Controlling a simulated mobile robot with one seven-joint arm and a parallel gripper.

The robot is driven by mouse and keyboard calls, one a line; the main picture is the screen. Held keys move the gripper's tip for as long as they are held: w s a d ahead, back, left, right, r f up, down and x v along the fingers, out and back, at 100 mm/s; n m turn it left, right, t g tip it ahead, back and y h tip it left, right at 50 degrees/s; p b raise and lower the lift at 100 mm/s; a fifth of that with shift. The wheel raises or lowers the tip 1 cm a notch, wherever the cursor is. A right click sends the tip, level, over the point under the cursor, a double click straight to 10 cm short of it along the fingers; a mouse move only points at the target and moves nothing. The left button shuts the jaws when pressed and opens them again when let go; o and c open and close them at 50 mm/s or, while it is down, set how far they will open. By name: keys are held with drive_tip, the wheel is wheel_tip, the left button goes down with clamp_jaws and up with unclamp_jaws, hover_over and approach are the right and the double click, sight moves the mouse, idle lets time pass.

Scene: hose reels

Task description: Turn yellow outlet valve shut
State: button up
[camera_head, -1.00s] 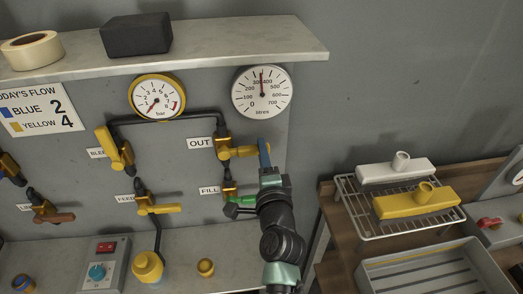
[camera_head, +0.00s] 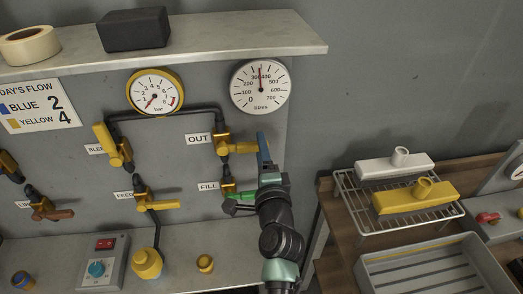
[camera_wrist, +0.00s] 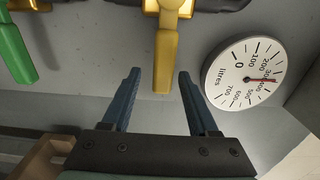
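The outlet valve, beside the OUT label (camera_head: 198,139), has a yellow lever (camera_head: 241,147) pointing right, across the upright pipe. In the wrist view the yellow lever (camera_wrist: 166,58) points toward my gripper (camera_wrist: 159,72). The gripper is open with blue fingers apart, and the lever's end shows between the fingertips with gaps on both sides. Whether the lever lies at the fingers' depth is hard to tell. In the head view my gripper (camera_head: 264,148) is at the lever's right end; one finger hides the other.
Just below is the FILL valve's green lever (camera_head: 240,197), close to my wrist. A shelf (camera_head: 230,43) juts out above. A rack with yellow and white pieces (camera_head: 345,205) stands at right.

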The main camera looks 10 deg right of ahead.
drive_tip(key=s, duration=1.3)
idle(0.4)
